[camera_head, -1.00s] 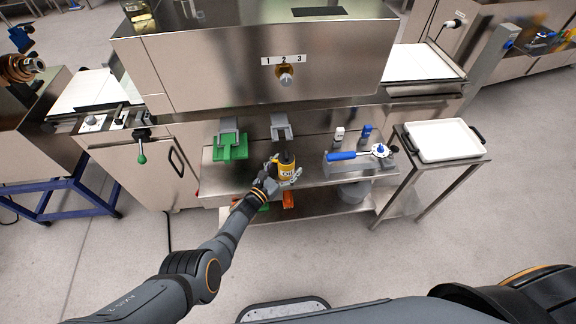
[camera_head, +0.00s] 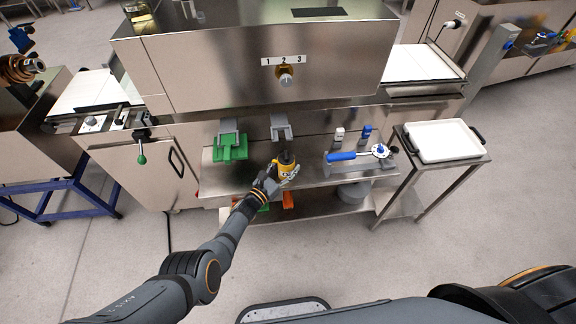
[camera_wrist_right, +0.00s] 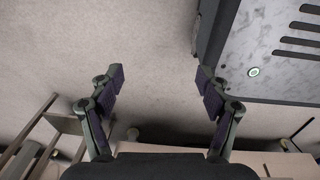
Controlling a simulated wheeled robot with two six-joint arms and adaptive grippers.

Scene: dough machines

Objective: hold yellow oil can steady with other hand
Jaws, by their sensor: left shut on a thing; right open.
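The yellow oil can (camera_head: 287,168) with a dark top is in the head view, at the front edge of the steel shelf below the machine. My left gripper (camera_head: 276,175) is shut on the can from its left and near side and hides part of it. The can looks tilted. I cannot tell whether its base touches the shelf. My right gripper (camera_wrist_right: 160,85) shows in the right wrist view, open and empty above bare floor, and is not visible in the head view.
The steel shelf (camera_head: 325,178) carries a green piece (camera_head: 231,147), a grey bracket (camera_head: 281,127) and a blue-handled tool (camera_head: 352,156). A white tray (camera_head: 443,141) rests on a side stand at right. The machine with the numbered dial (camera_head: 286,80) overhangs the shelf.

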